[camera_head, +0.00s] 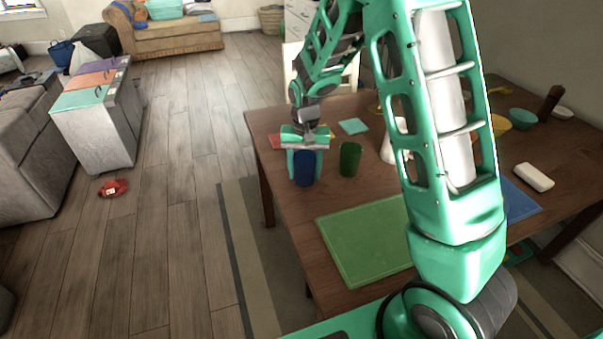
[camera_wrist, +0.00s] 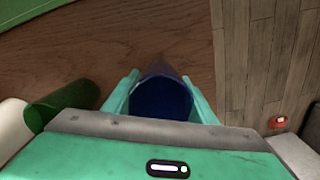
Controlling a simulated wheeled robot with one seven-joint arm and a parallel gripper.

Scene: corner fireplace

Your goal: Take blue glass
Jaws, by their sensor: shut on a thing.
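The blue glass (camera_head: 304,168) is near the left edge of the wooden table (camera_head: 290,205). My gripper (camera_head: 304,160) is around it from above, with a finger on each side. In the wrist view the glass (camera_wrist: 162,96) sits between the two teal fingers of my gripper (camera_wrist: 162,98), its round opening facing the camera. The gripper is shut on the glass. I cannot tell whether its base touches the table.
A green glass (camera_head: 350,159) stands just right of the blue one. A green board (camera_head: 365,240) lies at the table's front. A white vase (camera_head: 390,148), partly hidden by my arm, and a white block (camera_head: 534,177) are farther right. Floor is open to the left.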

